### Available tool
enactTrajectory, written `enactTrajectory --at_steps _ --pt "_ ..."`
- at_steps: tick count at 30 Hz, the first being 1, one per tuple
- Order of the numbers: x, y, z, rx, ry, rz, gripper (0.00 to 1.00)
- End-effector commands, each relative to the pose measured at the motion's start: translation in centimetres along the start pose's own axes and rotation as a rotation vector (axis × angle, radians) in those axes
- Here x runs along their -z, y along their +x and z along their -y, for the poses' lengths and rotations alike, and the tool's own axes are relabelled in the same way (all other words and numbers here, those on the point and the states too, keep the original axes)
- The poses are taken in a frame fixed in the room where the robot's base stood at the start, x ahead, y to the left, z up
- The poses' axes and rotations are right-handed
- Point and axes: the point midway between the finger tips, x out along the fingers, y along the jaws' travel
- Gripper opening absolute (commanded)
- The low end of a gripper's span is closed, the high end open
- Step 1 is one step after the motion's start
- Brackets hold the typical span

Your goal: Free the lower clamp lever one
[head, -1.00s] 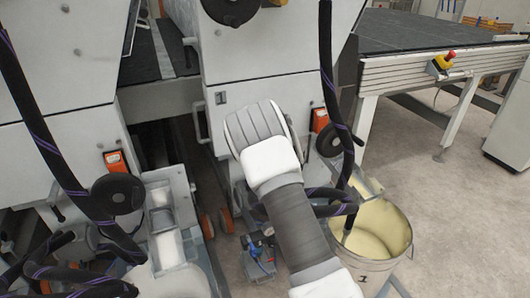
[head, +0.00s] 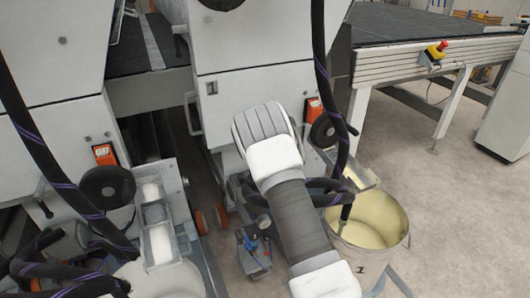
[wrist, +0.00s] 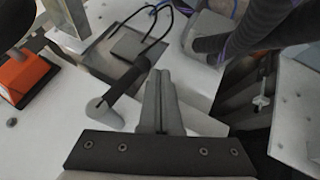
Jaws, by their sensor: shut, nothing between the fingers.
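In the wrist view my gripper (wrist: 157,92) is shut and empty, its grey fingers together at the middle. Just left of the fingers is a lever (wrist: 124,84) with a black grip and a pale round end, in front of a white machine panel (wrist: 50,120). It looks like the clamp lever, but I see no label on it. Its upper end is close to the fingertips; I cannot tell whether they touch. In the head view my arm hides my gripper and the lever, in front of the machine marked 1 (head: 235,98).
An orange box (wrist: 25,75) is at the wrist view's left, and a dark hose (wrist: 265,25) at its upper right. In the head view, a bucket (head: 398,235) marked 1 and a hose (head: 320,75) are right of my arm. Open floor (head: 450,230) lies further right.

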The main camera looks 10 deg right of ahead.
Motion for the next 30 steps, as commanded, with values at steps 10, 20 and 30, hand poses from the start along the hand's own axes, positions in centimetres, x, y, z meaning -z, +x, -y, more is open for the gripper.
enactTrajectory --at_steps 10,20,30 --pt "-0.16 0.42 -0.60 -0.004 0.001 -0.004 0.00" --pt "-0.16 0.43 -0.67 -0.004 0.001 -0.005 0.00" --pt "-0.06 -0.33 -0.71 -0.004 0.001 -0.005 0.00"
